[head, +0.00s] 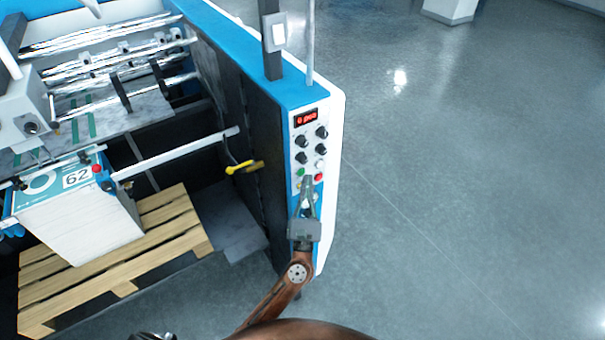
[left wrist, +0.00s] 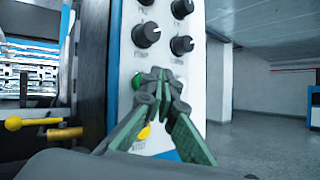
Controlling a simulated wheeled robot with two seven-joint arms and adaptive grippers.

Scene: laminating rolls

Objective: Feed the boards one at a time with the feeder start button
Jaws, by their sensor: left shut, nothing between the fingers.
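The control panel (head: 292,150) stands on the end of the blue and white machine, with a red display (head: 306,118), black knobs and small coloured buttons. The board stack (head: 95,225) stands on a wooden pallet (head: 180,222).
A yellow-handled lever (head: 245,167) sticks out from the machine's dark side, left of the panel. Steel rollers (head: 110,42) lie at the upper left. A dark post (head: 271,45) rises above the panel. The grey floor (head: 460,190) to the right is clear.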

